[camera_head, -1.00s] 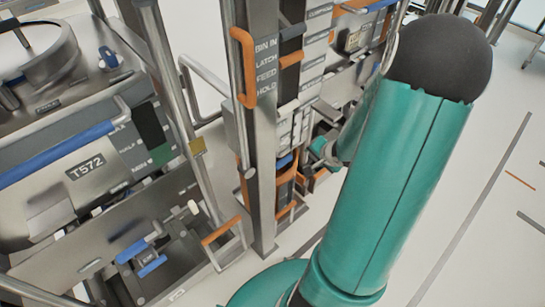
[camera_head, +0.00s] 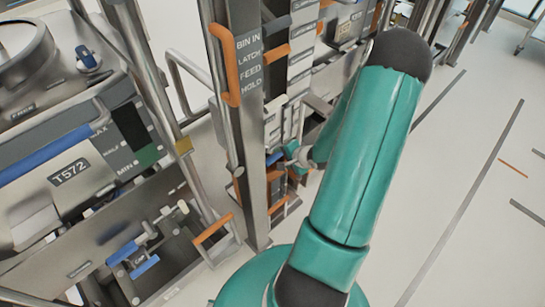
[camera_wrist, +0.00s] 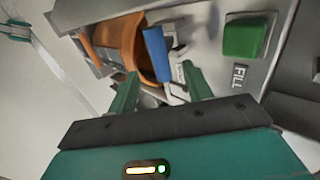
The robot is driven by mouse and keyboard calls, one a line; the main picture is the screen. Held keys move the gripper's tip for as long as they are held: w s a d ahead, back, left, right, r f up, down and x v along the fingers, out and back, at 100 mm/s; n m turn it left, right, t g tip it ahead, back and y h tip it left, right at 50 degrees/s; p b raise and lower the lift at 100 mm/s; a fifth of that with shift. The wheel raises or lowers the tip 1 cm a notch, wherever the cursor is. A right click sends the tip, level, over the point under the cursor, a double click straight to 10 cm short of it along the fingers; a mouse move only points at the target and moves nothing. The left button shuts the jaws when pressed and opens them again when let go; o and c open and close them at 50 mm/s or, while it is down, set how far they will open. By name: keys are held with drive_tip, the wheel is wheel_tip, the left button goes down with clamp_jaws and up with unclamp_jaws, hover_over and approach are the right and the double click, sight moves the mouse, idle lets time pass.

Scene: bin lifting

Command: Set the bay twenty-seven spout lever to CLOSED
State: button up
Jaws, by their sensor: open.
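In the wrist view, a blue lever-like tab (camera_wrist: 156,52) stands beside an orange spout-shaped part (camera_wrist: 128,42). I cannot read a bay number or a CLOSED mark on them. My gripper (camera_wrist: 160,72) is open, its two green fingers apart, with the blue tab and a small pale metal piece (camera_wrist: 178,90) showing between or just beyond the tips. I cannot tell whether a finger touches them. In the head view, my gripper (camera_head: 291,152) is small and partly hidden by my arm, close to a blue piece (camera_head: 274,157) low on the rack.
A green block (camera_wrist: 246,37) beside a FILL label lies right of the fingers. In the head view, a metal post (camera_head: 245,120) with an orange handle (camera_head: 224,65) stands left of my arm. The T572 station (camera_head: 70,172) is farther left.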

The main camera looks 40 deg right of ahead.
sight(275, 158)
drive_tip(key=x, duration=0.7)
drive_tip(key=shift+w, duration=0.15)
drive_tip(key=shift+c, duration=0.4)
clamp_jaws()
